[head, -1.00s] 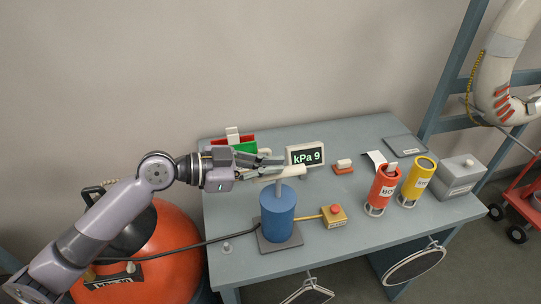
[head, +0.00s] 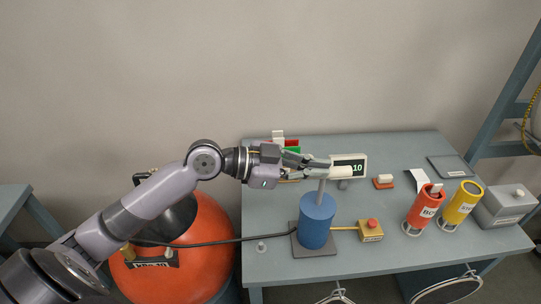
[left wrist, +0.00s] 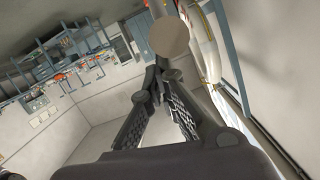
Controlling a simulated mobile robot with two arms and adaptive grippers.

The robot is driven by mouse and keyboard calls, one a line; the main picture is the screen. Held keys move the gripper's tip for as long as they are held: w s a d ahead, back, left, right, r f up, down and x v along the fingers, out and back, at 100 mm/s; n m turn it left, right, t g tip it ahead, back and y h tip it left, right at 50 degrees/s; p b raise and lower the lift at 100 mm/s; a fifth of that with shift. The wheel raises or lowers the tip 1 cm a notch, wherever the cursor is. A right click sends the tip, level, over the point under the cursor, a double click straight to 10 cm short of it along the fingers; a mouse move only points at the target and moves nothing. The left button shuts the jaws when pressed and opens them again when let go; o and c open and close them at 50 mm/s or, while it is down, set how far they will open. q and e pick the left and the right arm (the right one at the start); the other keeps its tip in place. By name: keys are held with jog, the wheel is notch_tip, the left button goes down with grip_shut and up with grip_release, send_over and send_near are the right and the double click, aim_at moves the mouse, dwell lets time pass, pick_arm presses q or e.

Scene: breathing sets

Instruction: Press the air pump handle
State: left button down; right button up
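The air pump is a blue cylinder (head: 317,222) on a dark base plate on the bench, with a grey rod rising to a cream crossbar handle (head: 346,176). The handle is raised well above the cylinder. My left gripper (head: 322,163) is at the handle's left end, and its fingers overlap that end in the head view. In the left wrist view its fingers (left wrist: 158,72) converge with the tips together, and the handle's round end (left wrist: 170,38) shows just past them. I cannot tell whether they touch. My right gripper is not in view.
A pressure display (head: 349,164) reading 10 stands behind the handle. A yellow box with a red button (head: 371,230) sits right of the pump. Red (head: 421,209) and yellow (head: 460,205) cylinders stand further right. An orange tank (head: 190,250) is left of the bench.

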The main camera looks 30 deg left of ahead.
pick_arm(q)
jog(key=b+v, duration=0.4)
jog(key=v, duration=0.5)
jog(key=shift+a+f, duration=0.15)
jog(key=shift+a, duration=0.1)
jog(key=shift+s, duration=0.1)
dwell(0.5)
dwell(1.2)
